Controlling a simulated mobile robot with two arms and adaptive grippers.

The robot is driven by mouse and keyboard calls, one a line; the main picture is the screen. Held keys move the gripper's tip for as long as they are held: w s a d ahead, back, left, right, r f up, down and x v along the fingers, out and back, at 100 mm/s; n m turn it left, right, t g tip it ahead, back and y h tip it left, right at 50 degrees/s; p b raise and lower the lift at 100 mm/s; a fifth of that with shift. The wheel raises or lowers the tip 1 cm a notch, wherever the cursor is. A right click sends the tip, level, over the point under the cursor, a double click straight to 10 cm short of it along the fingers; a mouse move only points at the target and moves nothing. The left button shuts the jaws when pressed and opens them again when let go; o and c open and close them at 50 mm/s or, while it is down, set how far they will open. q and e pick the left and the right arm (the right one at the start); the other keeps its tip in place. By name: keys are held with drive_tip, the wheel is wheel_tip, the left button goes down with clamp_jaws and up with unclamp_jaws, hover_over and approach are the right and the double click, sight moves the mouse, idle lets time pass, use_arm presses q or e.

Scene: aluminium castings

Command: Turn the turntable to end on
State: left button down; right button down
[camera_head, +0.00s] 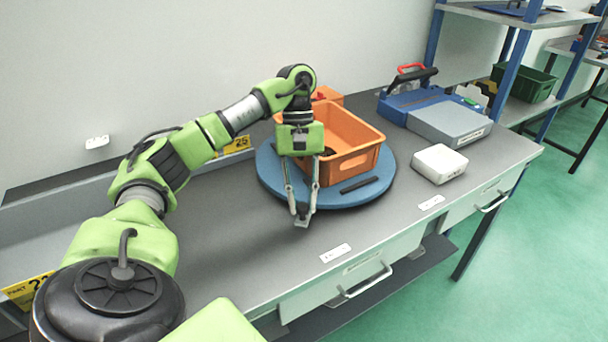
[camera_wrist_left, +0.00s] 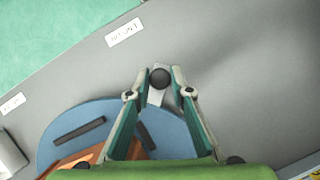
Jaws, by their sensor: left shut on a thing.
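The blue round turntable (camera_head: 338,199) lies on the grey workbench and carries an orange bin (camera_head: 360,162). Dark bars are on its top, one (camera_head: 360,184) near the front right. My left gripper (camera_head: 302,218) points down at the turntable's front edge. Its fingers are closed on a small handle with a black knob (camera_wrist_left: 160,77) and a pale tab (camera_wrist_left: 156,97), which sticks out past the rim of the turntable, seen in the left wrist view (camera_wrist_left: 85,112). The inside of the bin is partly hidden by my gripper. My right gripper is not in view.
A white box (camera_head: 439,164) stands to the right of the turntable. A blue and grey case (camera_head: 448,122) is behind it. A yellow label (camera_head: 238,145) is on the rear ledge. The bench front left of the turntable is clear.

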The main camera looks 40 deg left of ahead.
use_arm(q)
drive_tip(key=shift+a+r, duration=0.1)
drive_tip(key=shift+a, duration=0.1)
drive_tip(key=c, duration=1.8)
unclamp_jaws()
drive_tip(key=shift+s+a, duration=0.15)
drive_tip(key=shift+v, duration=5.95)
